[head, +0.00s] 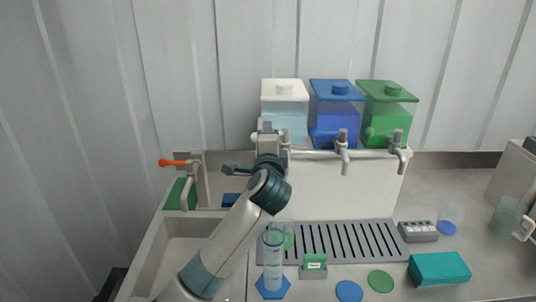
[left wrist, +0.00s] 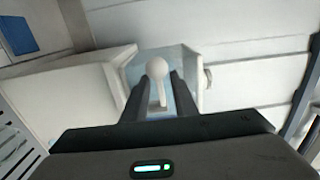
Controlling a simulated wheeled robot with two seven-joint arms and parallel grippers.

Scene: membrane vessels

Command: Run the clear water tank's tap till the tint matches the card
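The clear water tank (head: 284,112) with a white lid stands left of the blue tank (head: 336,112) and the green tank (head: 386,115). My left gripper (head: 268,133) is up at the clear tank's tap, partly hiding it. In the left wrist view its fingers (left wrist: 161,88) stand apart on either side of the tap's pale round-ended lever (left wrist: 157,70); contact is unclear. A glass with a faint green tint (head: 288,238) stands on the drip tray (head: 345,240), partly behind a tall clear cylinder (head: 273,262). A green card (head: 314,262) sits in a small stand. My right gripper is out of view.
A blue mat (head: 349,291) and a green mat (head: 380,281) lie in front. A teal box (head: 440,268), grey rack (head: 418,232), clear cup (head: 452,213) and jug (head: 505,217) are at right. A sink (head: 185,245) with a red-handled faucet (head: 175,162) is at left.

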